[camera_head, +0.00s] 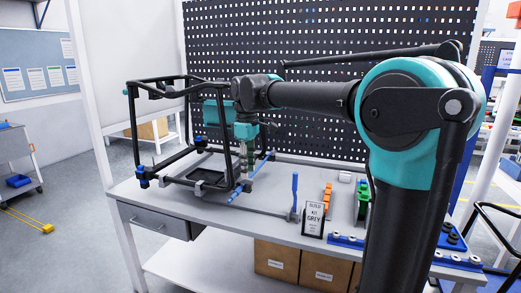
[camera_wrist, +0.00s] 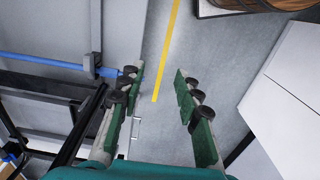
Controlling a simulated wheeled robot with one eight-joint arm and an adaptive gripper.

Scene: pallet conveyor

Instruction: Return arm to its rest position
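My arm, teal and black, reaches from the right of the head view leftward over the workbench (camera_head: 275,207). My gripper (camera_head: 244,180) hangs downward at its end, beside or inside a black open frame (camera_head: 137,130) with blue corner pieces; the frame's bars partly hide it. In the wrist view my gripper (camera_wrist: 158,74) shows two green-padded fingers spread apart. Nothing is held between them, and the grey floor shows through the gap. Part of the black frame (camera_wrist: 40,88) and a blue rod (camera_wrist: 45,62) lie at the left of the wrist view, close to the left finger.
A sign (camera_head: 314,219), a blue upright tool (camera_head: 294,192), an orange part (camera_head: 327,195) and a green part (camera_head: 363,200) stand on the bench right of the frame. A perforated black panel (camera_head: 330,30) rises behind. Cardboard boxes (camera_head: 277,262) sit below.

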